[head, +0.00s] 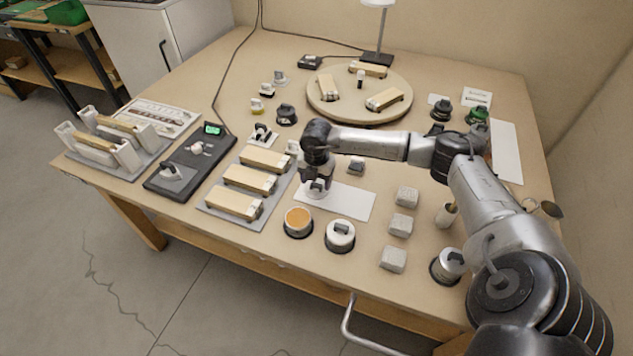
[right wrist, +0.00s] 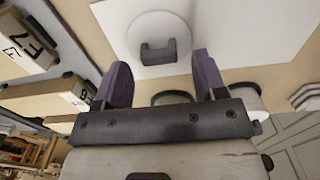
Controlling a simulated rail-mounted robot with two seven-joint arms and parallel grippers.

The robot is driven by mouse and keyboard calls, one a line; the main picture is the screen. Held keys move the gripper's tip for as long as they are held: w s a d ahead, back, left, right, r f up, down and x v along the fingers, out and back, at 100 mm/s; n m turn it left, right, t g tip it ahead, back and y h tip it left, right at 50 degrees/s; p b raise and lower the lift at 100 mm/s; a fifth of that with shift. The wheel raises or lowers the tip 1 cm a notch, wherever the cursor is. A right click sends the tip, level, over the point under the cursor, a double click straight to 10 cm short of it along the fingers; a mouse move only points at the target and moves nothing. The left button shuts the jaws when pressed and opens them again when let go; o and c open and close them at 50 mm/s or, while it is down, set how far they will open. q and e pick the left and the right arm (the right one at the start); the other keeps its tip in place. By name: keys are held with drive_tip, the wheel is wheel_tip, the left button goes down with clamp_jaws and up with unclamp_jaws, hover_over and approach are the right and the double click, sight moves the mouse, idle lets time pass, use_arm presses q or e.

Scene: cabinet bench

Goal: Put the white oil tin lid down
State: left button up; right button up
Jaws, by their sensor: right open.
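The white oil tin lid (right wrist: 158,28) is a white disc with a dark grip, lying flat on a white sheet in the right wrist view. My right gripper (right wrist: 159,66) is open; its two purple fingers stand apart on either side of the grip's line, and the grip looks free of them. In the head view my right gripper (head: 316,192) is low over the white sheet (head: 346,202) and largely hides the lid. Just in front stand a tin with an amber top (head: 298,221) and a tin with a white top (head: 340,236). My left gripper is not in view.
Wooden blocks on a grey tray (head: 229,214) lie left of the sheet. Several grey blocks (head: 400,225) stand to the right. A round board (head: 336,111) with wooden pieces is behind, near a lamp. The sheet's right part is clear.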

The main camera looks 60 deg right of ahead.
sight(316, 185)
wheel_tip(316, 185, up, 10)
drive_tip(key=p, duration=0.2)
drive_tip(key=shift+r+p, duration=0.25)
drive_tip(key=shift+p, duration=0.15)
idle(0.4)
